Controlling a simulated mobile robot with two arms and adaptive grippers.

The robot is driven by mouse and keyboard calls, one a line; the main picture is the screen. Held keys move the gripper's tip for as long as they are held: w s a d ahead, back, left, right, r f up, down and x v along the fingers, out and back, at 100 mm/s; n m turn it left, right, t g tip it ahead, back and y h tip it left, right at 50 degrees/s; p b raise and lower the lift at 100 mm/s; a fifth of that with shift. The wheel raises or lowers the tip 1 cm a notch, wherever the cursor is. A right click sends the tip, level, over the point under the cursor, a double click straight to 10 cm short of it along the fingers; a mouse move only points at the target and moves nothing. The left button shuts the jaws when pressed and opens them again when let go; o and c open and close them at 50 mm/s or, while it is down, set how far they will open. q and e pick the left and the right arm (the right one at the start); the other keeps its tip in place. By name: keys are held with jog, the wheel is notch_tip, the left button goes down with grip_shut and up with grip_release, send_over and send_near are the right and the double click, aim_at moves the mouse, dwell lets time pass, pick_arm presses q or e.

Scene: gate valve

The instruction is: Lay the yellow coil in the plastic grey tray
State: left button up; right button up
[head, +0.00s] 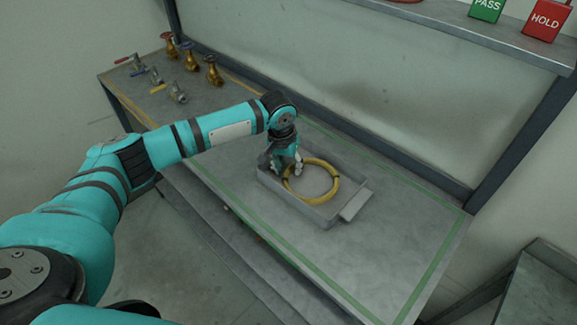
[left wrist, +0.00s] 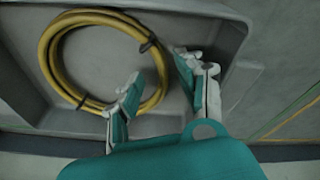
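The yellow coil (head: 337,184) lies flat inside the grey plastic tray (head: 303,211), towards the tray's middle. In the left wrist view, the coil (left wrist: 95,17) is a round bundle with dark ties, resting on the tray floor (left wrist: 100,62). My left gripper (head: 287,172) is over the left part of the tray, at the coil's near-left side. In the left wrist view, its fingers (left wrist: 158,68) are spread apart, one on each side of the coil's edge, with gaps showing. My right gripper is not in view.
The tray stands on a grey workbench (head: 390,245) with a green border line. Several brass and steel valves (head: 190,62) stand at the bench's far left. A shelf above holds a green PASS block (head: 487,8) and a red HOLD block (head: 547,20). The bench right of the tray is clear.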

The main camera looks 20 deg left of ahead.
pick_arm(q)
notch_tip(320, 180, up, 11)
jog(key=s, duration=0.2)
jog(key=shift+a, duration=0.2)
jog(key=shift+s, duration=0.1)
dwell(0.4)
